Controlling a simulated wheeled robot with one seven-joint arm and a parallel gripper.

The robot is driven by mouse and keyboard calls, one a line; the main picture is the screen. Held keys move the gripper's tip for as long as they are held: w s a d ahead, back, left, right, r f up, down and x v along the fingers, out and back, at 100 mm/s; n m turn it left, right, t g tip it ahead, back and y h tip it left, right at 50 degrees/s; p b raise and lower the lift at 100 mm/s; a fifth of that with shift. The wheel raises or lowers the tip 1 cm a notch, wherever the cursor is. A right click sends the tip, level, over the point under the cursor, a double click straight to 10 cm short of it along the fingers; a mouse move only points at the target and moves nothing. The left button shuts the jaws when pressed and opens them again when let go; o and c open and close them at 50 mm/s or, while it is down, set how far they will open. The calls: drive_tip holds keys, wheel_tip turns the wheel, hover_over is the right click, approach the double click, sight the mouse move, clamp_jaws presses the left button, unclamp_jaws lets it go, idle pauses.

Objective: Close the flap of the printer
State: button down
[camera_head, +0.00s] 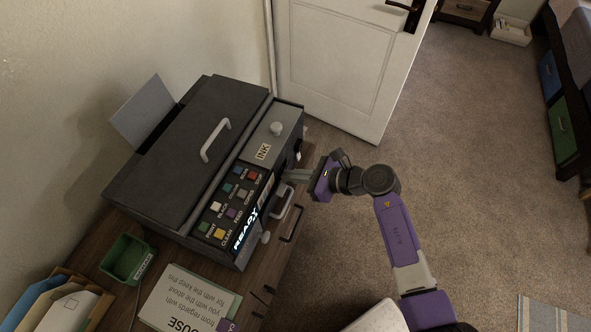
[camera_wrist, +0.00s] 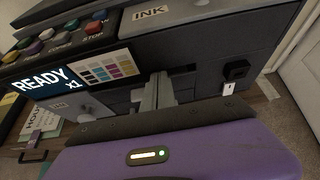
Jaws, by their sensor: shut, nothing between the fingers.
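The dark grey printer (camera_head: 185,135) stands on the desk against the wall. Its large top lid, with a white handle (camera_head: 215,140), lies down. The grey INK cover (camera_head: 274,135) with a round knob looks flush with the top; it also shows in the wrist view (camera_wrist: 170,12). A light grey piece with a pale handle (camera_head: 284,203) is at the printer's front, below the panel; I cannot tell how far it stands out. My gripper (camera_head: 288,175) is shut and empty at the front face. In the wrist view its fingers (camera_wrist: 158,90) are close to a dark slot below the screen.
The button panel and READY screen (camera_wrist: 42,80) are left of my fingers. A dark block with a white tag (camera_wrist: 236,70) is to their right. A green tray (camera_head: 127,258) and papers (camera_head: 190,300) lie on the desk.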

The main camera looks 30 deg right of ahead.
drive_tip(key=shift+w+a+r+g+h+p, duration=0.2)
drive_tip(key=shift+r+g+h+p, duration=0.1)
drive_tip(key=shift+p, duration=0.45)
drive_tip(key=shift+f, duration=0.15)
